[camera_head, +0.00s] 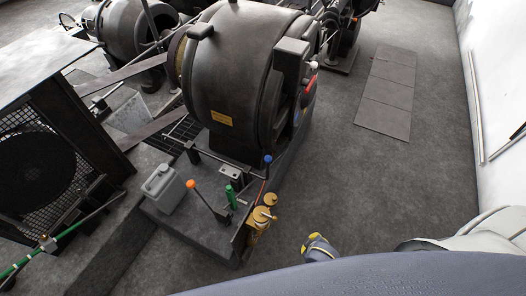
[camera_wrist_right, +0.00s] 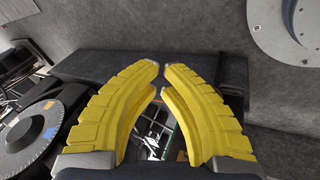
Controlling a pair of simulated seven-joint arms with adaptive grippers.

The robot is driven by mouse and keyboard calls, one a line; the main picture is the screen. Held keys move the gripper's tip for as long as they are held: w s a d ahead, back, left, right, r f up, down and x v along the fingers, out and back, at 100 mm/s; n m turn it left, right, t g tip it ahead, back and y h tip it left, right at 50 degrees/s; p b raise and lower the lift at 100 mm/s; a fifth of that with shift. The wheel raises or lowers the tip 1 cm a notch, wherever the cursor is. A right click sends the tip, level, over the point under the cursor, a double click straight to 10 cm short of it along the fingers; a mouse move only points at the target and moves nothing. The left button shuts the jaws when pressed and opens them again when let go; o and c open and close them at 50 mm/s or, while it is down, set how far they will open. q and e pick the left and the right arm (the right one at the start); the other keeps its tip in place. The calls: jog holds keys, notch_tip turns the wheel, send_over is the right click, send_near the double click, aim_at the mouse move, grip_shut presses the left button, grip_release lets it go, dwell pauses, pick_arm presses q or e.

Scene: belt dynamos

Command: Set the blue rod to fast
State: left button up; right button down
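The blue rod (camera_head: 267,165) is a lever topped by a blue ball knob. It stands in front of the big dark dynamo (camera_head: 230,75) in the head view, leaning slightly. No fast or slow marking is readable. My right gripper (camera_head: 318,243), with yellow fingers, is at the lower middle of the head view, to the right of and nearer than the rod, apart from it. In the right wrist view the yellow fingertips (camera_wrist_right: 162,66) almost meet, with nothing seen between them. The blue rod cannot be made out there. My left gripper is not in view.
An orange-knobbed lever (camera_head: 192,186), a green cylinder (camera_head: 231,197), brass-coloured caps (camera_head: 262,214) and a grey jerrycan (camera_head: 164,188) crowd the base left of my gripper. A mesh-guarded machine (camera_head: 45,160) stands at left.

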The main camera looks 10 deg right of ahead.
jog(key=w+r+t, duration=0.1)
jog(key=w+r, duration=0.3)
jog(key=r, duration=0.5)
jog(key=w+r+t, duration=0.1)
jog(key=w+r, duration=0.3)
jog(key=r, duration=0.5)
jog(key=w+a+r+y, duration=0.1)
jog(key=w+a+y, duration=0.1)
jog(key=w, duration=0.6)
jog(key=w+a+r+y, duration=0.2)
jog(key=w+a, duration=0.2)
jog(key=w, duration=0.5)
jog(key=w+a+r+n+y, duration=0.1)
jog(key=w+a+r+y, duration=0.1)
jog(key=w, duration=0.7)
jog(key=shift+w+a+r+y, duration=0.15)
jog(key=shift+a+y, duration=0.35)
jog(key=shift+a, duration=0.3)
jog(key=shift+w+r, duration=0.25)
jog(key=shift+w, duration=0.3)
jog(key=shift+f, duration=0.1)
